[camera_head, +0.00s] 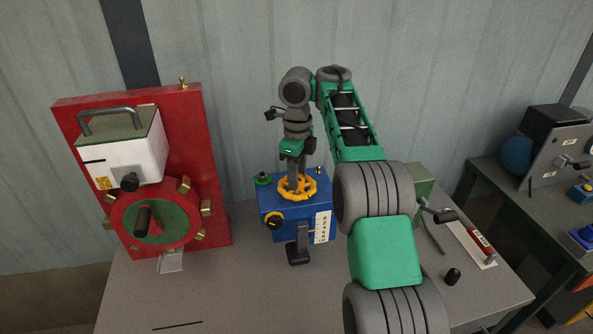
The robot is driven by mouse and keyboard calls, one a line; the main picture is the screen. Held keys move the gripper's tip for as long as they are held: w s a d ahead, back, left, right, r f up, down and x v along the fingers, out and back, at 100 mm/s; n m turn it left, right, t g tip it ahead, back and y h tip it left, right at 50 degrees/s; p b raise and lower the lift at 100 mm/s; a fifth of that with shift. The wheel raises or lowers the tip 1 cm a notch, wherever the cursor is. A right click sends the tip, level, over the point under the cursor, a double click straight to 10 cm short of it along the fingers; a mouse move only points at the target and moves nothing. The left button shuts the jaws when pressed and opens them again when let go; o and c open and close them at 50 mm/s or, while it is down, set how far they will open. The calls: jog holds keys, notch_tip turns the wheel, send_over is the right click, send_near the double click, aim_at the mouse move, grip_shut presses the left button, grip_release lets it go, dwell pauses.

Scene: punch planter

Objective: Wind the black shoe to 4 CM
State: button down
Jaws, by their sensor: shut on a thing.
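A blue box (270,222) stands on the grey table with a yellow handwheel (311,187) on its top. The black shoe (299,252) hangs at the box's front, low down near the table top. A white scale (322,228) with marks is fixed to the box's front, right of the shoe; its figures are too small to read for certain. My gripper (298,186) points down from above and is shut on the yellow handwheel. My fingers hide part of the wheel's middle.
A red panel (75,115) with a white box and a red wheel stands at left. A green box (420,182) with a crank is behind my arm. A black knob (453,276) and a red-handled tool (481,242) lie at right.

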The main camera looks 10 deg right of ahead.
jog(key=shift+n+p, duration=0.5)
jog(key=shift+n, duration=0.7)
jog(key=c, duration=0.9)
grip_release()
notch_tip(320, 180, up, 8)
jog(key=p, duration=0.7)
jog(key=shift+f, duration=0.15)
